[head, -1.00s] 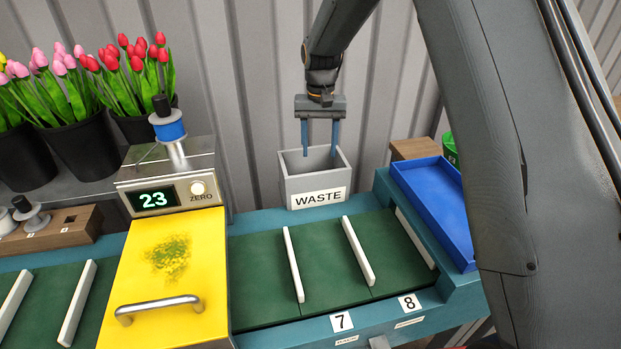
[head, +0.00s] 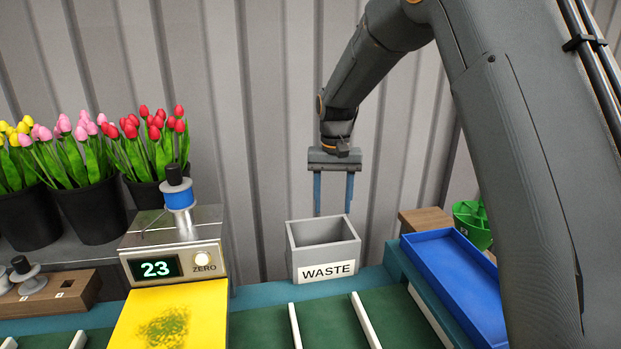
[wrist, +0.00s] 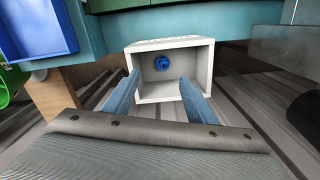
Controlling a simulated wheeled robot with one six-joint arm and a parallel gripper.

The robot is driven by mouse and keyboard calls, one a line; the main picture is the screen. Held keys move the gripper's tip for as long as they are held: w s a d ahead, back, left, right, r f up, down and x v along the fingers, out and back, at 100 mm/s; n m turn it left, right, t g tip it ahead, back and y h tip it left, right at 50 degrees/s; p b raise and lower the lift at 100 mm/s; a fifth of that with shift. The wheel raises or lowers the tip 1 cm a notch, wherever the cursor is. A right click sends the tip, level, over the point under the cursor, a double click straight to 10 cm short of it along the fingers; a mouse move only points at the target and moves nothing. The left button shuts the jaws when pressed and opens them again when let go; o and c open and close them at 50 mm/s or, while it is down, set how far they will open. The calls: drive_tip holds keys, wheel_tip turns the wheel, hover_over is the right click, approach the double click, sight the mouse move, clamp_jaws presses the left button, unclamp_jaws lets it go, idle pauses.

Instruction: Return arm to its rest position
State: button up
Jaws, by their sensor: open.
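My gripper (head: 333,212) hangs from my arm with its blue fingers pointing down, above the grey waste bin (head: 323,235) labelled WASTE. The fingers are spread apart and nothing is between them. In the head view the fingertips are just above or behind the bin's rim; I cannot tell which. The wrist view shows the fingers of my gripper (wrist: 158,90) with the open bin (wrist: 205,88) beyond them. A small blue round object (wrist: 163,63) lies inside the bin; it does not show in the head view.
A blue tray (head: 455,275) and a green container (head: 472,222) are right of the bin. The corrugated wall (head: 260,90) is close behind.

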drive_tip(key=s+d+f, duration=0.2)
drive_tip(key=s+d, duration=0.2)
drive_tip(key=s, duration=0.6)
drive_tip(key=s+d+f, duration=0.2)
drive_tip(key=s+d, duration=0.2)
drive_tip(key=s, duration=0.6)
drive_tip(key=s+d+f, duration=0.2)
drive_tip(key=s+d, duration=0.3)
drive_tip(key=s, duration=0.4)
drive_tip(key=shift+s+n+t, duration=0.3)
drive_tip(key=shift+s+t, duration=0.1)
